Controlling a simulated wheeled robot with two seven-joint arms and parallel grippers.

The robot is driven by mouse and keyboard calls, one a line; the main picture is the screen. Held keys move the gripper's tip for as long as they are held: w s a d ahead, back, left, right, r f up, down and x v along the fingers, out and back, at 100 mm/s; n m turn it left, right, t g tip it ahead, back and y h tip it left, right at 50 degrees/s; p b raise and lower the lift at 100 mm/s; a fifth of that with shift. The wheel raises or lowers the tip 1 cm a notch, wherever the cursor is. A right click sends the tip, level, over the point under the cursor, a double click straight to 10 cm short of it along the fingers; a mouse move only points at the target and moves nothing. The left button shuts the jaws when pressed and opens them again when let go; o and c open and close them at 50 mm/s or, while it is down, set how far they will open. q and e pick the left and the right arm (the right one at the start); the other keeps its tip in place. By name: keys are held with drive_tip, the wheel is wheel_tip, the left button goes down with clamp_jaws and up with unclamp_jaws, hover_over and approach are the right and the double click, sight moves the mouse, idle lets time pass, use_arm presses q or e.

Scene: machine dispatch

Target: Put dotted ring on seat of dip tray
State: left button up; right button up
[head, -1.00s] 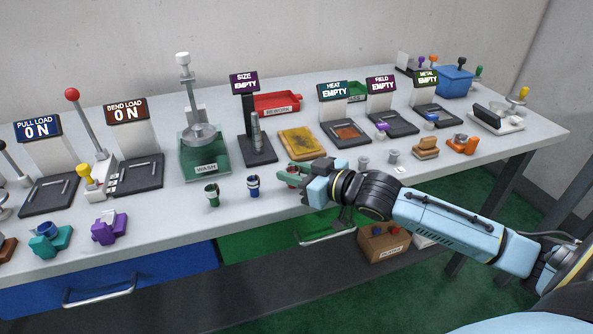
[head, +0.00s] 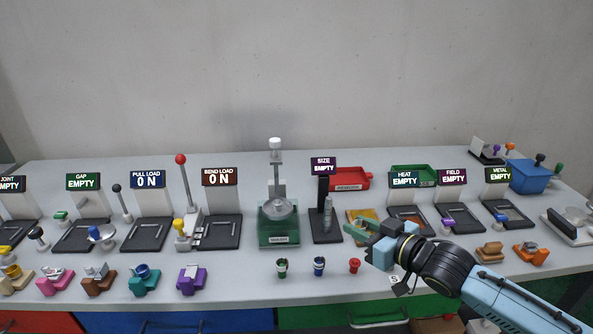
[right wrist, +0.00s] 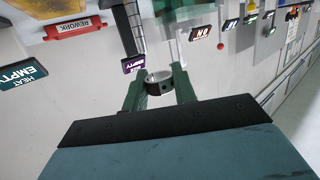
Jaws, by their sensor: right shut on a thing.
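My right gripper (head: 368,238) is raised above the front of the bench, right of the dip tray. In the right wrist view its green fingers (right wrist: 160,88) are shut on a small metal ring (right wrist: 158,77) with dark dots on its side. The ring is hard to make out in the head view. The green tray marked WASH (head: 278,238), which I take as the dip tray, stands at the bench middle. A round metal piece (head: 279,209) sits over it on an upright post with a white top. The left gripper is out of view.
The SIZE station (head: 326,225) stands between tray and gripper. Green (head: 282,268), blue (head: 319,266) and red (head: 354,266) cups stand along the front. A red REWORK bin (head: 349,181) lies behind. The bench is open just left of the green cup.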

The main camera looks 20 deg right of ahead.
drive_tip(key=s+a+r+m+t+h, duration=0.1)
drive_tip(key=s+a+m+h, duration=0.3)
drive_tip(key=a, duration=0.5)
drive_tip(key=shift+s+h, duration=0.7)
drive_tip(key=shift+s, duration=0.45)
drive_tip(key=shift+r, duration=0.1)
drive_tip(key=s+a+r+n+g+y, duration=0.1)
drive_tip(key=a+r+n+g+y, duration=0.1)
drive_tip(key=a+r+n+y, duration=0.4)
drive_tip(key=s+a+r+n+g+y, duration=0.1)
drive_tip(key=a+r+n+g+y, duration=0.2)
drive_tip(key=a, duration=0.5)
drive_tip(key=w+a+f+n+g+y, duration=0.3)
drive_tip(key=w+a+f+y, duration=0.1)
drive_tip(key=y, duration=0.1)
drive_tip(key=shift+n+g, duration=0.3)
drive_tip(key=shift+a, duration=0.1)
